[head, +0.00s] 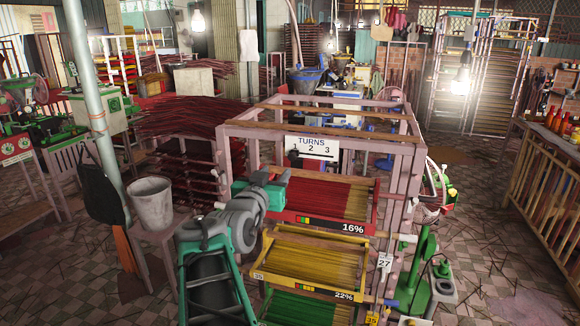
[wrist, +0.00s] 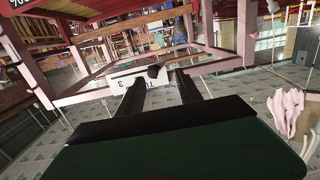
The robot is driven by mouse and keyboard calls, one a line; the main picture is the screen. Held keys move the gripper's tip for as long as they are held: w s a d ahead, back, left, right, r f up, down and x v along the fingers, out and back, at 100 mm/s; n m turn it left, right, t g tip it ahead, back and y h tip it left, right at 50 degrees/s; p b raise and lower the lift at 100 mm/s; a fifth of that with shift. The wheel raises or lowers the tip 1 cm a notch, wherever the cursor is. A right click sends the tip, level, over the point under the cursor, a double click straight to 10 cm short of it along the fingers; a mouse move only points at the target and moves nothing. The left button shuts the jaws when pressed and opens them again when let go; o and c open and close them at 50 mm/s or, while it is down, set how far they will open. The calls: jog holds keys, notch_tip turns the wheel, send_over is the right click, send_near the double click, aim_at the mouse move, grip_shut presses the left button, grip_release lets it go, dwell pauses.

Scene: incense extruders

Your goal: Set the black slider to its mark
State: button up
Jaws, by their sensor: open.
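A white scale plate headed TURNS (head: 312,146), with the numbers 1, 2 and 3, is fixed on the near top part of the pink rack. It also shows in the wrist view (wrist: 121,80), partly covered by my fingers. The black slider (wrist: 154,71) shows there as a small dark knob in front of the plate. My gripper (wrist: 157,78) is open, its two dark fingers pointing at the plate on either side of the knob. I cannot tell whether they touch it. In the head view, dark parts near the 1 blur together, and the slider's mark cannot be made out.
The pink rack (head: 404,155) holds a red tray (head: 325,223) marked 16%, a yellow tray (head: 318,289) marked 22% and a green one below. A grey bucket (head: 153,203) stands left of my arm. A green stand (head: 421,270) is at right. Tiled floor is open farther right.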

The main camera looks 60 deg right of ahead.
aim_at(291, 157)
jog(key=shift+g+h, duration=0.3)
jog(key=shift+h, duration=0.1)
jog(key=d, duration=0.3)
jog(key=d+p, duration=0.1)
jog(key=d, duration=0.1)
jog(key=d+r+p, duration=0.1)
jog(key=d, duration=0.2)
jog(key=shift+s+d, duration=0.15)
jog(key=shift+d, duration=0.15)
jog(key=shift+c, duration=0.2)
grip_shut()
dwell(0.3)
